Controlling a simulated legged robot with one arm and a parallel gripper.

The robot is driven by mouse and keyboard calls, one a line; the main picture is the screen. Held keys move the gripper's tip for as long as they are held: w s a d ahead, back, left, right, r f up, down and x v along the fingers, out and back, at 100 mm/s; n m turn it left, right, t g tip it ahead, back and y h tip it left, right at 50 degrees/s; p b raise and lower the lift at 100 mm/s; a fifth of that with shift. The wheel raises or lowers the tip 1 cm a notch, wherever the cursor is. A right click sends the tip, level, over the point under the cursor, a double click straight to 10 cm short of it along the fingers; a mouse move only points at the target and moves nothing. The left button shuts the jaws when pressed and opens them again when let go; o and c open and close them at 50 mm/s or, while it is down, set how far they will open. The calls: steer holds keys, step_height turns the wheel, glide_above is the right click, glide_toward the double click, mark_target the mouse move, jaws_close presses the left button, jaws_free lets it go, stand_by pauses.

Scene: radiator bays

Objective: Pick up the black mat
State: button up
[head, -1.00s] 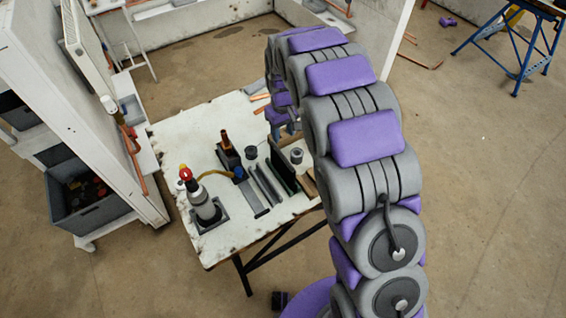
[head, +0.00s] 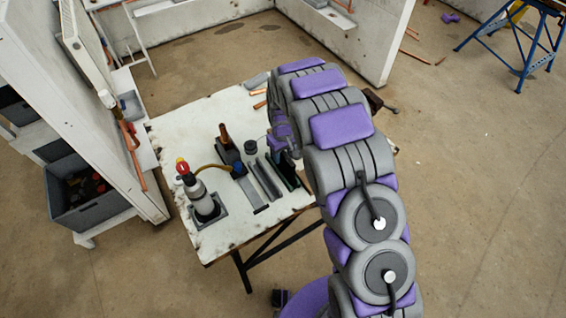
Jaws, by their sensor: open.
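A thin black sheet-like piece (head: 288,174), which looks like the black mat, is at the right side of the white worktable (head: 185,130), to the right of grey strips; my arm hides part of it. A dark square pad (head: 219,210) also lies under the gas bottle, so I cannot be sure which is the mat. My gripper (head: 284,150) hangs just above and behind the thin black piece, pointing down, open and partly hidden by my arm. I cannot tell whether it touches anything.
A gas bottle with a red-topped valve (head: 199,194) stands at the table's front left. Grey strips (head: 262,180), a black spool (head: 250,148) and a torch block (head: 229,150) lie close together. A white partition (head: 108,110) with a grey bin (head: 92,198) is left.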

steer(key=shift+a+f, duration=0.2)
steer(key=shift+f, duration=0.7)
steer(key=shift+a, duration=0.15)
steer(key=shift+d+r, duration=0.1)
steer(key=shift+d, duration=0.1)
steer(key=c, duration=0.6)
steer(key=shift+a, duration=0.1)
jaws_close()
